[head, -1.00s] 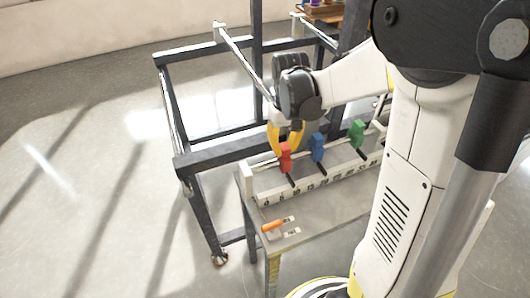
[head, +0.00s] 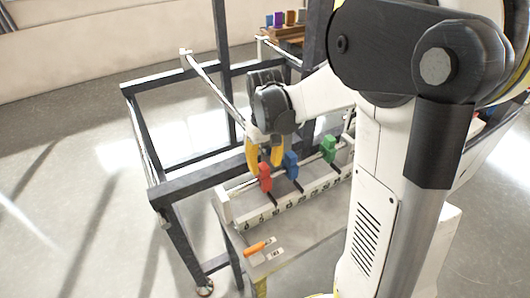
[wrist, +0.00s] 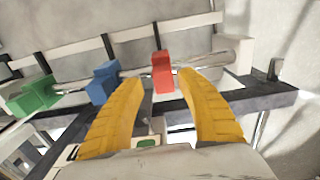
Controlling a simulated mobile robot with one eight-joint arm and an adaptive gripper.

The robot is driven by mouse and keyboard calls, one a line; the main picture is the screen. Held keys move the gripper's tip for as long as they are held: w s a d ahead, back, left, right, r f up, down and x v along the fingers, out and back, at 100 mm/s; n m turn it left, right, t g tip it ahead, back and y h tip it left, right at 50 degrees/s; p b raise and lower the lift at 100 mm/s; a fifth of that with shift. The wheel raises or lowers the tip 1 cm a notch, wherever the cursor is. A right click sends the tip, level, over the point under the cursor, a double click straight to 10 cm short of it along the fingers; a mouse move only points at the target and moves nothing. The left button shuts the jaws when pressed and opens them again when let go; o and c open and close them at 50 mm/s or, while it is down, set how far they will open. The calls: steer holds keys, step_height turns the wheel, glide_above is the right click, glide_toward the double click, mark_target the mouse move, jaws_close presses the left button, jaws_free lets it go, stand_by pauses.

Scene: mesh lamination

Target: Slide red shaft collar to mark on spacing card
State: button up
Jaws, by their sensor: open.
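The red shaft collar (head: 265,178) sits on the rod at the left part of the rig, left of the blue collar. My gripper (head: 264,168) is open, its yellow fingers at the collar's upper part. In the wrist view the red collar (wrist: 162,72) shows in the gap between the fingertips (wrist: 160,82), with space visible on both sides. I cannot tell how deep the fingers reach around it.
A blue collar (head: 291,165) stands close to the right of the red one, a green collar (head: 329,149) farther right. A dark metal frame (head: 190,185) stands behind and left.

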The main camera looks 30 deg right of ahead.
step_height(320, 180, up, 11)
stand_by(0.3)
steer(key=shift+s+a, duration=0.1)
